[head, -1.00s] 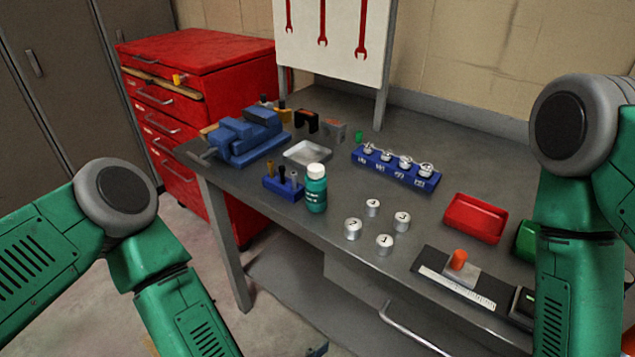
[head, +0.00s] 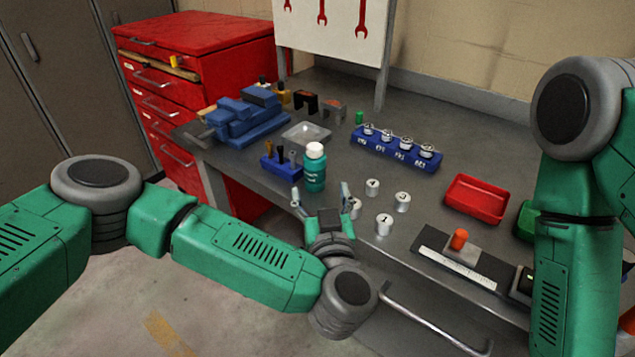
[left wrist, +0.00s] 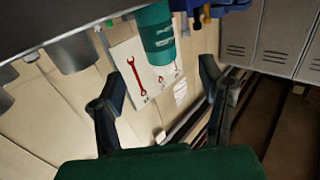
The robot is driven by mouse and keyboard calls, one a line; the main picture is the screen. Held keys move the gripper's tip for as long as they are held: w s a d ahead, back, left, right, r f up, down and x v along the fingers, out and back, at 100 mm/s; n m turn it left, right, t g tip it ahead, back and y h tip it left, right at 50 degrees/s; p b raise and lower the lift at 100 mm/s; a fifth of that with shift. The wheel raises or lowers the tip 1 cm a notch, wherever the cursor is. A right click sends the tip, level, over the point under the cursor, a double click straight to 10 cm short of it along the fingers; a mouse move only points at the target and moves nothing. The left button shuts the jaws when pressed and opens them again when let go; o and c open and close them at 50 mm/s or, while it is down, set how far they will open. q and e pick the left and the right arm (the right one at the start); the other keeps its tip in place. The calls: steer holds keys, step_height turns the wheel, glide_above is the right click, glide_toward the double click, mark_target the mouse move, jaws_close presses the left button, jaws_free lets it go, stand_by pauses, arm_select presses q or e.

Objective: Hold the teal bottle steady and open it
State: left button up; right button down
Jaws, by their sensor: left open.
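The teal bottle (head: 314,172) with a white cap (head: 315,150) stands upright near the front edge of the grey bench. My left gripper (head: 321,197) is in front of it, fingers spread apart and pointing toward it. The fingers are empty and appear not to touch the bottle. In the left wrist view the bottle (left wrist: 157,36) shows beyond and between the open fingers (left wrist: 163,85), and its cap is out of the frame. My right gripper is not in view; only the right arm shows at the right.
A blue tool holder (head: 281,164) stands just left of the bottle. Several silver weights (head: 385,224) stand to its right, one close to my left gripper. A blue rack (head: 395,152), red tray (head: 475,199) and blue vise (head: 245,118) are farther off.

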mark_target(317, 169)
arm_select(q)
steer(key=w+b, duration=0.1)
steer(key=b, duration=0.2)
steer(key=shift+w+a+f, duration=0.1)
steer(key=shift+a+f, duration=0.05)
steer(key=shift+a, duration=0.25)
steer(key=shift+w+a+r, duration=0.1)
steer(key=shift+w+a, duration=0.1)
steer(key=shift+w, duration=0.35)
steer(key=shift+w+a+r, duration=0.1)
steer(key=shift+w+a, duration=0.05)
steer(key=shift+w, duration=0.4)
steer(key=w, duration=0.4)
steer(key=shift+w+d+r, duration=0.1)
steer(key=shift+w+d, duration=0.1)
steer(key=shift+w, duration=0.1)
steer(key=shift+w+b, duration=0.3)
steer(key=shift+w, duration=0.3)
steer(key=shift+a+r, duration=0.1)
steer(key=shift+a, duration=0.05)
steer(key=c, duration=1.4)
